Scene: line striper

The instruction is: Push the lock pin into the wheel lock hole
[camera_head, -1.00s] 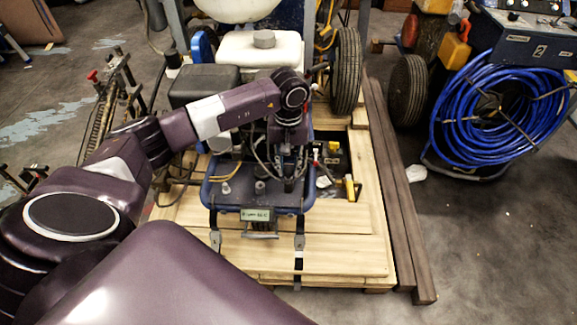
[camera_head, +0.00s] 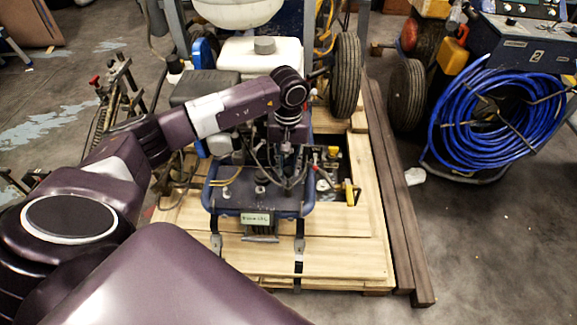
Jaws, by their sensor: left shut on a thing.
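The line striper, with its blue-edged front deck (camera_head: 225,205), stands on a wooden pallet in the middle of the view. My left arm comes in from the left, and its gripper (camera_head: 284,178) points down over the right half of that deck. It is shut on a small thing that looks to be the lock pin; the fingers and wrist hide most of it. The wheel lock hole cannot be made out. A black tyre (camera_head: 346,75) stands behind and to the right of the gripper. My right gripper is out of view.
A dark tray with yellow-handled parts (camera_head: 350,193) lies just right of the gripper. The pallet (camera_head: 340,255) has bare boards in front. Dark beams (camera_head: 400,215) run along its right side. A blue hose reel (camera_head: 500,115) stands at the right; the floor before it is clear.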

